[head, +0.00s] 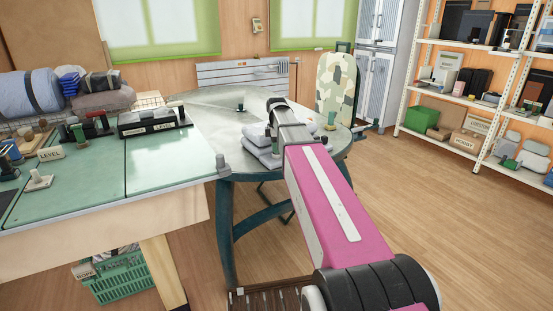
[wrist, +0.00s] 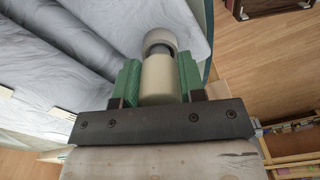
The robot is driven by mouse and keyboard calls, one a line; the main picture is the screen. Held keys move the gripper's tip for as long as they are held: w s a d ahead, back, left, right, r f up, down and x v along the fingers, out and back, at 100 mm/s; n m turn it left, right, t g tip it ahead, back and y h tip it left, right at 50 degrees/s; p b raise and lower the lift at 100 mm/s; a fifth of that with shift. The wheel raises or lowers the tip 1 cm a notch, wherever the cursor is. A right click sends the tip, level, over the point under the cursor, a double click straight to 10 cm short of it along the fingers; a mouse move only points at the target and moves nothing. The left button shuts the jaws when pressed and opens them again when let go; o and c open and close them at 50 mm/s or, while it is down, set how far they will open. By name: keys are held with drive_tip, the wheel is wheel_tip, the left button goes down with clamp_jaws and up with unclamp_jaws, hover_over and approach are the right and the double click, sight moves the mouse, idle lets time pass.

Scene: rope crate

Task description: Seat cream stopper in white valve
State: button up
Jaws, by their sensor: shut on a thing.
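My gripper (wrist: 158,86) has its two green fingers closed on the sides of a cream cylinder, which looks like the cream stopper (wrist: 157,78). The stopper has a dark neck and a rounded cream end beyond the fingers. Grey folded cloth lies behind it in the wrist view. In the head view my pink arm reaches over the round table, and the fingers and stopper cannot be made out clearly. A small white fitting, possibly the white valve (head: 39,181), stands on the green-topped bench at the left; I cannot tell for certain.
The green-topped bench (head: 165,165) holds a black level, labels and small fittings. The round table (head: 215,105) carries folded grey cloths (head: 262,156) and small stoppers or knobs. A green crate (head: 125,275) sits under the bench. Shelves stand at the right, with open floor before them.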

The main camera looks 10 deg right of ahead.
drive_tip(key=shift+f, duration=0.6)
idle(0.7)
drive_tip(key=o, duration=1.2)
drive_tip(key=shift+r, duration=0.1)
wheel_tip(320, 180, up, 11)
drive_tip(key=shift+f, duration=0.2)
